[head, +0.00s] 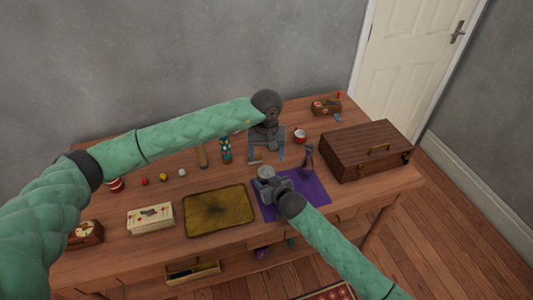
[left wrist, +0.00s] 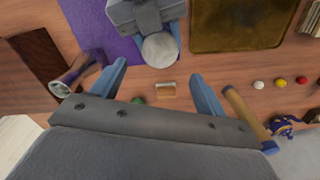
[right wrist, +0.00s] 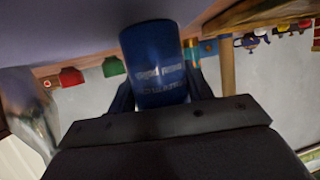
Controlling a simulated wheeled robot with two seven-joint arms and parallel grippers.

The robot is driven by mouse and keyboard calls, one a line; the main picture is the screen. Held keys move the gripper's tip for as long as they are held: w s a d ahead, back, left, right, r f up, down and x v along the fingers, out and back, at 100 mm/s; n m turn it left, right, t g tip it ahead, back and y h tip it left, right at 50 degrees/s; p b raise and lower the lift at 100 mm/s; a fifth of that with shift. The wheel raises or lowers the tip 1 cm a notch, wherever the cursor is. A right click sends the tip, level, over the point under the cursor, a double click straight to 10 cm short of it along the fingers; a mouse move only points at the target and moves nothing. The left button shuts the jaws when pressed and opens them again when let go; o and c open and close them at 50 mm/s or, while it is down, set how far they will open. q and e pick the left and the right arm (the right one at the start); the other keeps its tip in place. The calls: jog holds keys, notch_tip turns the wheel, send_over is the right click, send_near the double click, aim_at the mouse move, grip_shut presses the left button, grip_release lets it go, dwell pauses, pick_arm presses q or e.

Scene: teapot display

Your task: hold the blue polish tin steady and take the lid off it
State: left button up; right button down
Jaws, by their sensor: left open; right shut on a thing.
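The blue polish tin (right wrist: 155,62) is held between the fingers of my right gripper (right wrist: 161,92), with lettering on its side. In the head view, my right gripper (head: 275,184) is over the purple cloth. A round, pale grey top shows at the tin in the left wrist view (left wrist: 159,49); whether it is the lid is hard to tell. My left gripper (head: 267,157) is open above the table, behind the tin in the head view. Its fingers (left wrist: 160,85) are spread, with nothing gripped; the tin's top lies beyond them in the left wrist view.
The purple cloth (head: 318,190) bears a dark slender vessel (head: 308,160) right of the tin. A wooden case (head: 367,150) stands right and a dark yellow tray (head: 218,210) left. A red-and-white mug (head: 300,136) stands behind.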

aim_at(266, 172)
pick_arm(q)
jog(key=shift+f+m, duration=0.2)
jog(key=shift+m, duration=0.1)
jog(key=shift+f, duration=3.8)
jog(key=c, duration=1)
jog(key=n, duration=0.6)
jog(key=shift+n, duration=0.3)
jog(key=n, duration=0.7)
